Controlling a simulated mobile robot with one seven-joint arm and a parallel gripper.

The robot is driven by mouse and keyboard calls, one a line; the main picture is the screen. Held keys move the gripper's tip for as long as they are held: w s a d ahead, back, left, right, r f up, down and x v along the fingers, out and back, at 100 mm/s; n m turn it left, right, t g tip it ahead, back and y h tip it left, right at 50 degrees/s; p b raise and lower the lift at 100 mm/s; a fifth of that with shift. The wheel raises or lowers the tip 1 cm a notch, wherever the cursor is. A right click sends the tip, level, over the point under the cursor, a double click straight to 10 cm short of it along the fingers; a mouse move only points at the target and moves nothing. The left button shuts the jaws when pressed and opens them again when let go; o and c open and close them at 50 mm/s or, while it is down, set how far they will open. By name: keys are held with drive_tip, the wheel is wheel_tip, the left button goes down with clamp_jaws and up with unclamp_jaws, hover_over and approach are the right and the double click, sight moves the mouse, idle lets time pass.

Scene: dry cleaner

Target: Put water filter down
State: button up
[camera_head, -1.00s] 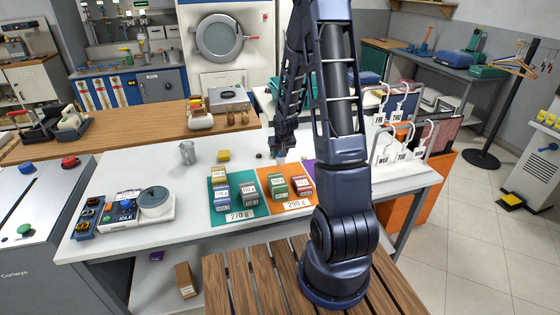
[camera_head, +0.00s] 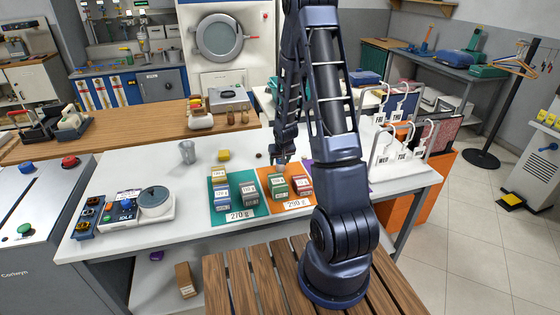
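My gripper (camera_head: 280,158) points down just above the back of the orange mat (camera_head: 266,195), close to the small labelled boxes there. The fingers are too small and dark to tell whether they are open or shut, or touching a box. On the orange mat are a green box (camera_head: 279,188), a red box (camera_head: 301,184) and a paler box (camera_head: 277,171) partly under the gripper. I cannot identify a water filter among them. The teal mat (camera_head: 222,207) holds several similar boxes (camera_head: 221,190) and carries a 270 g card; the orange mat's card reads 290 g.
A purple mat (camera_head: 358,185) is mostly hidden by my arm. A white hanger rack (camera_head: 397,150) stands right.

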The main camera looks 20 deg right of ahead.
drive_tip(key=s+r+h, duration=0.1)
drive_tip(key=s+r, duration=0.7)
drive_tip(key=r, duration=0.6)
drive_tip(key=s+r, duration=0.8)
drive_tip(key=r, duration=0.6)
drive_tip(key=s+r, duration=0.4)
drive_tip(key=s, duration=0.5)
drive_tip(key=s+a+r+y, duration=0.1)
drive_tip(key=s+r, duration=0.3)
drive_tip(key=s, duration=0.4)
drive_tip(key=shift+s+r, duration=0.35)
drive_tip(key=shift+s, duration=0.05)
